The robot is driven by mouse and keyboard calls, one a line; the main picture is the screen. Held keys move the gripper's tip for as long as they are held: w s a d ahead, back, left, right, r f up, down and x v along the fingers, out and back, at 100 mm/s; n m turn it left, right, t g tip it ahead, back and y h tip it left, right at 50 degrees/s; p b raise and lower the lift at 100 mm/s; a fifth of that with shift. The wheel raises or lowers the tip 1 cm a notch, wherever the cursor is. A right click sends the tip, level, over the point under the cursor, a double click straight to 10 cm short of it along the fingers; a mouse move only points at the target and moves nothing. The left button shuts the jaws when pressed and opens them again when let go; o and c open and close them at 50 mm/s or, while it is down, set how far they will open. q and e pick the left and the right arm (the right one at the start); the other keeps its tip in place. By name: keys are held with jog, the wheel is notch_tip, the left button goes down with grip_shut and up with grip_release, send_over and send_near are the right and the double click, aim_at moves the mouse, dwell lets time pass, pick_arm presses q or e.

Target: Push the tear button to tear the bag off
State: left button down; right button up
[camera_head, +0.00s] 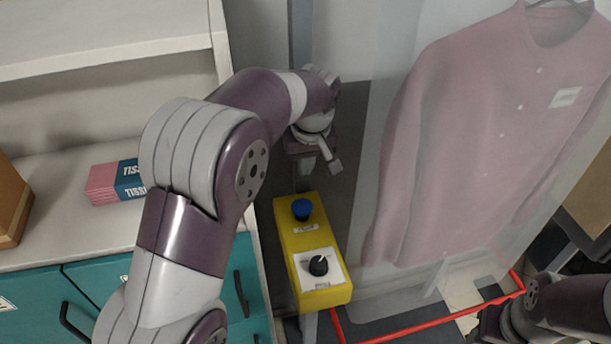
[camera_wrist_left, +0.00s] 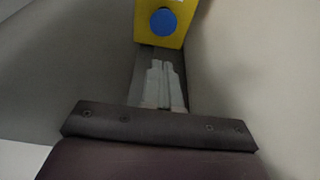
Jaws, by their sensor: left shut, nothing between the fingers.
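A yellow control box (camera_head: 319,297) stands on a post in the middle of the head view. A round blue button (camera_head: 302,209) with a small label under it is on its far end. The button also shows in the left wrist view (camera_wrist_left: 163,21). A clear bag (camera_head: 395,110) hangs to the right over a pink shirt (camera_head: 480,130). My left gripper (camera_head: 331,164) is above and beyond the box. Its fingers (camera_wrist_left: 161,68) are shut and empty, apart from the button and pointing toward it. My right gripper is only partly visible at the lower right, its fingers unclear.
A black knob (camera_head: 319,265) sits on the same box, nearer than the button. A red bar (camera_head: 430,324) runs below the bag. Pink and blue tissue boxes (camera_head: 105,185) lie on the counter (camera_head: 60,230) at left, with teal drawers below.

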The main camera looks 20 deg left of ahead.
pick_arm(q)
jog(key=p, duration=0.3)
send_over(303, 206)
notch_tip(303, 206, down, 10)
jog(key=shift+w+r, duration=0.1)
jog(key=shift+f, duration=0.8)
pick_arm(e)
notch_tip(303, 206, up, 2)
jog(key=shift+r, duration=0.1)
pick_arm(q)
notch_tip(303, 206, down, 4)
jog(key=b, duration=0.2)
jog(key=shift+r+b, duration=0.25)
jog(key=shift+b, duration=0.15)
jog(key=shift+r, duration=0.15)
pick_arm(e)
notch_tip(303, 206, down, 3)
jog(key=shift+r, duration=0.15)
